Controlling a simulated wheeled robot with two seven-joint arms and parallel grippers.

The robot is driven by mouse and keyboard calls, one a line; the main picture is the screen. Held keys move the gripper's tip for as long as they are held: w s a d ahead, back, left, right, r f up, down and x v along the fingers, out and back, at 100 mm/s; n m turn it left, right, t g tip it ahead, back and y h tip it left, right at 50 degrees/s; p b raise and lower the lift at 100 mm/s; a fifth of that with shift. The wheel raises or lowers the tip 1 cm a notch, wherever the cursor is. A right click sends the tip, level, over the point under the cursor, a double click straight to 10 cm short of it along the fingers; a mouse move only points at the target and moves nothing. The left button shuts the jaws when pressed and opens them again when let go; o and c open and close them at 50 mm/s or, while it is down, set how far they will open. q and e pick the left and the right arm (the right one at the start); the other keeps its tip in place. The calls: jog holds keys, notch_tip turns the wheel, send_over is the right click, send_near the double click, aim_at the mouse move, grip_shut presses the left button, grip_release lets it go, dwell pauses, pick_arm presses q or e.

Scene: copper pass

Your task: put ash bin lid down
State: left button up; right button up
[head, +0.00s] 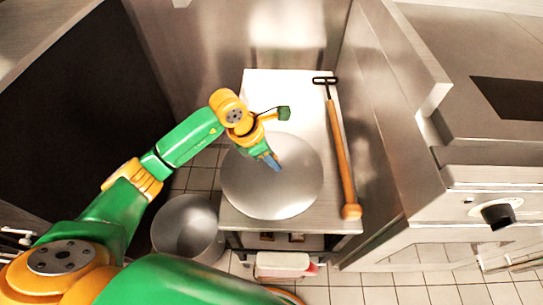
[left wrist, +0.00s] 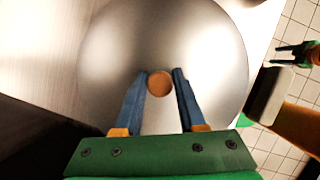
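The ash bin lid, a round silver disc (head: 245,185), lies over the pale steel table and fills the middle of the left wrist view (left wrist: 110,45). Its round brown knob (left wrist: 159,83) sits between the blue fingertips of my left gripper (head: 271,161), which also shows in the left wrist view (left wrist: 161,76). Both fingers appear to touch the knob's sides. I see no gap under the lid. The ash bin (head: 187,228), an open grey metal pot, stands on the floor left of the table. My right gripper (left wrist: 286,55) shows small at the left wrist view's right edge, its fingers apart and empty.
A wooden-handled tool (head: 340,150) lies along the table's right side. A steel counter with a black knob (head: 497,216) stands at the right. A white box (head: 283,262) is below the table's front edge. Bare table (head: 285,100) shows behind the lid.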

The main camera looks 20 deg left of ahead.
pick_arm(q)
jog(key=o, duration=0.3)
jog(key=shift+r, duration=0.3)
jog(key=p+v, duration=0.1)
jog(key=v, duration=1)
jog(key=shift+a+r, duration=0.2)
jog(key=shift+r, duration=0.1)
jog(key=shift+s+f, duration=0.1)
jog(key=shift+s, duration=0.15)
